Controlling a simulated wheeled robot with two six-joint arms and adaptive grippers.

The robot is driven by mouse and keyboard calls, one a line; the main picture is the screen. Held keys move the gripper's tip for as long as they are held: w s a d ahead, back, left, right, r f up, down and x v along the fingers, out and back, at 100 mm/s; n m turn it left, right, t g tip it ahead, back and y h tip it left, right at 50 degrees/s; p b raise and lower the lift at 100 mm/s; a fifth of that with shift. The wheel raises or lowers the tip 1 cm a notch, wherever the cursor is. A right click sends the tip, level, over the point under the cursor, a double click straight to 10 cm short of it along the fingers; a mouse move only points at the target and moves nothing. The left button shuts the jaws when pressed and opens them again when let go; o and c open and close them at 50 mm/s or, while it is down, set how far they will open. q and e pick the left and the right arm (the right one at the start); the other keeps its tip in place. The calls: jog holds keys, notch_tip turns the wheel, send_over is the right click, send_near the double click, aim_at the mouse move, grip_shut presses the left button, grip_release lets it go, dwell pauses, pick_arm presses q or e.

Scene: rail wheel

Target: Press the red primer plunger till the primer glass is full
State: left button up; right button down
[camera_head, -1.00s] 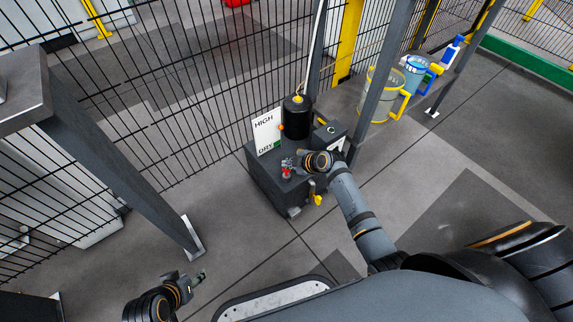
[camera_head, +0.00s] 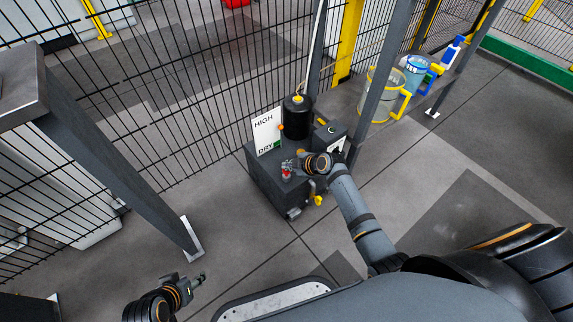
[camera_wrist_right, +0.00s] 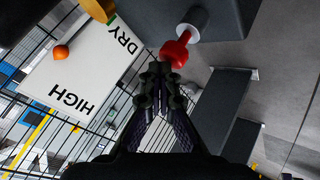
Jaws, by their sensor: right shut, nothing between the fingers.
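The red primer plunger (camera_wrist_right: 176,50) stands out of a pale grey collar (camera_wrist_right: 192,20) in the right wrist view. In the head view the plunger (camera_head: 287,175) is a small red spot on top of the dark box (camera_head: 263,178). My right gripper (camera_wrist_right: 161,69) is shut and empty, with its fingertips at the plunger's red knob; I cannot tell if they touch. It also shows above the box in the head view (camera_head: 290,164). My left gripper (camera_head: 200,279) hangs at lower left, away from the box; its jaws are unclear. I cannot make out the primer glass clearly.
A white board (camera_head: 267,132) marked HIGH and DRY stands on the box, with an orange ball (camera_head: 281,127) at its edge. A black cylinder (camera_head: 297,119) stands behind. A grey post (camera_head: 384,95) and wire fence are near. Floor in front is clear.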

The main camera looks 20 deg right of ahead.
jog(key=shift+r+p, duration=1.9)
jog(key=shift+r, duration=0.1)
jog(key=shift+r, duration=0.1)
notch_tip(320, 180, up, 5)
jog(key=p, duration=0.4)
